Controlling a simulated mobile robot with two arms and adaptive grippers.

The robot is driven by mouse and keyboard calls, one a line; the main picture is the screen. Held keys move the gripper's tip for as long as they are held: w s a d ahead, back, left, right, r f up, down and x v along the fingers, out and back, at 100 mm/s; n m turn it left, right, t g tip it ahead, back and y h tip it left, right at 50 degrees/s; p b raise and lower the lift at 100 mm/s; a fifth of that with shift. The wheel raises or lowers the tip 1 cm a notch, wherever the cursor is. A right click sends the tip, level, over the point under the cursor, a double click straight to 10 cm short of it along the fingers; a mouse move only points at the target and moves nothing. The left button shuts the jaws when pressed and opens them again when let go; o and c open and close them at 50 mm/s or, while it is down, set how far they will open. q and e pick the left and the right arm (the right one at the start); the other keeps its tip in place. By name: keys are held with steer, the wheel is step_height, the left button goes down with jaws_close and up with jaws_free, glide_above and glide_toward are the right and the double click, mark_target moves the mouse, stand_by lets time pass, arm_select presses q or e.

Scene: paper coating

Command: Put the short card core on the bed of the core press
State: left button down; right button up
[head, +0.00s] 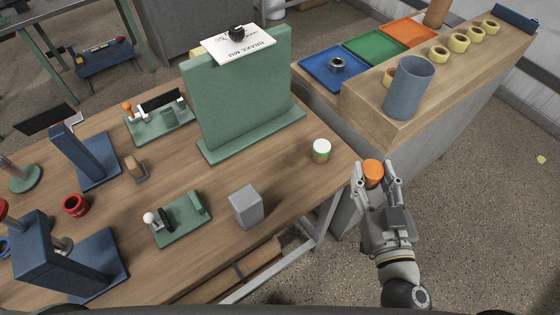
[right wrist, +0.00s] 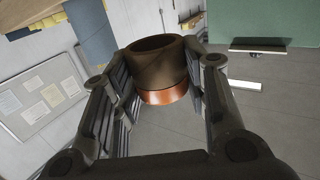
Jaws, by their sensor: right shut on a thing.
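My right gripper (head: 376,178) is shut on a short tube, which I take to be the short card core (head: 373,170). Its end looks orange in the head view. In the right wrist view the core (right wrist: 160,68) is brown with a coppery band, held between the two fingers (right wrist: 158,85). It is held in the air off the table's right end. A dark blue press (head: 35,250) with a silver ram and flat base stands at the lower left. Another dark blue stand (head: 85,155) is behind it; no label tells which is the core press. My left gripper is not in view.
A green upright panel (head: 245,95) stands on the wooden table (head: 290,185). A grey block (head: 246,207), a white green-banded pot (head: 321,150) and a green fixture (head: 180,220) lie between core and presses. A grey-blue cup (head: 409,88) stands on the side counter.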

mark_target(284, 185)
steer(key=w+a+f+n+g+y, duration=0.2)
steer(key=w+a+n+y, duration=0.1)
steer(key=a+y, duration=0.1)
steer(key=w+a+f+n+g+y+p, duration=0.1)
steer(key=w+a+f+n+g+y, duration=0.1)
steer(key=a, duration=0.5)
steer(key=w+a+f+n+g+y+p, duration=0.1)
steer(key=w+a+f+n+g+y, duration=0.1)
steer(key=w+a+n+g+y, duration=0.2)
steer(key=a+n+y, duration=0.2)
steer(key=y, duration=0.1)
steer(key=shift+w+f+y, duration=0.15)
steer(key=shift+f+y, duration=0.1)
steer(key=shift+y, duration=0.15)
step_height(284, 185, down, 8)
steer(key=shift+f+b, duration=0.1)
steer(key=shift+b, duration=0.95)
steer(key=shift+f, duration=0.65)
